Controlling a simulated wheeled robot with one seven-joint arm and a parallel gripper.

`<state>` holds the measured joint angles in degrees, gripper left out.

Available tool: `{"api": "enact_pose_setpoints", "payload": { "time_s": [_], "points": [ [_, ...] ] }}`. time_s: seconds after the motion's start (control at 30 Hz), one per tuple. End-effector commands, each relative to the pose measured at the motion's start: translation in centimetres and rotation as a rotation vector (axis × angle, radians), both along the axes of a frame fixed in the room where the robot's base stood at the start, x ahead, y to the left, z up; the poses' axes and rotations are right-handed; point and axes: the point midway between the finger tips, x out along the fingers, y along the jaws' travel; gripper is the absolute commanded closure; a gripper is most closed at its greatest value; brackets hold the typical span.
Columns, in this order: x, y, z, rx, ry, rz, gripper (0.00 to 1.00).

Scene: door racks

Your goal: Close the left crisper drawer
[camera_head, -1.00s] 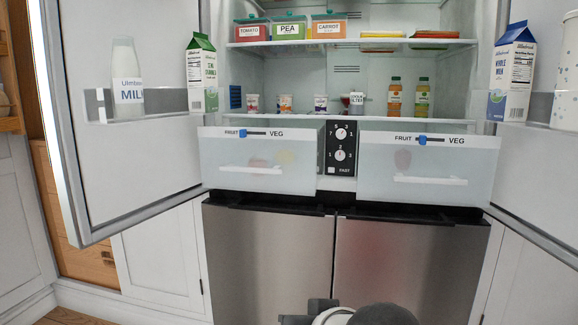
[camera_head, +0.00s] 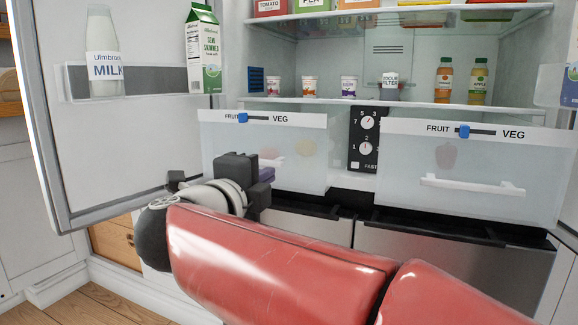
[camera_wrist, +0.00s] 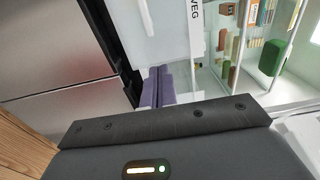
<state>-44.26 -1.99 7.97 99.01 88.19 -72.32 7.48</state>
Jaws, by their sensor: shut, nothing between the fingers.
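The left crisper drawer (camera_head: 230,145) is a translucent white bin with a FRUIT/VEG slider on its top strip. It stands out past the fridge's lower edge, and blurred produce shows inside. My gripper (camera_head: 264,174) is in front of the drawer's lower middle, hiding part of its handle. Its purple fingers are shut with nothing between them. In the wrist view the fingers (camera_wrist: 158,86) point toward the pale drawer front (camera_wrist: 172,40); whether they touch it I cannot tell.
The right crisper drawer (camera_head: 480,165) also stands out, with a white handle. A control panel (camera_head: 364,140) sits between the drawers. The open left fridge door (camera_head: 120,150) with a milk bottle (camera_head: 103,60) is close to my arm on the left.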

Motion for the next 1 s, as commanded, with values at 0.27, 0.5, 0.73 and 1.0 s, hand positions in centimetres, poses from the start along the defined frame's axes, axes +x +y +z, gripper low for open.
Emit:
{"api": "enact_pose_setpoints", "payload": {
  "time_s": [0.27, 0.5, 0.73, 1.0],
  "points": [
    [4.9, -1.9, 0.0, -0.003, 0.0, -0.003, 1.0],
    [9.5, -3.6, 0.1, -0.004, -0.001, -0.003, 1.0],
    [12.0, -4.5, 0.1, -0.003, -0.002, 0.0, 1.0],
    [12.6, -4.7, 0.1, -0.003, -0.002, 0.001, 1.0]
  ]
}}
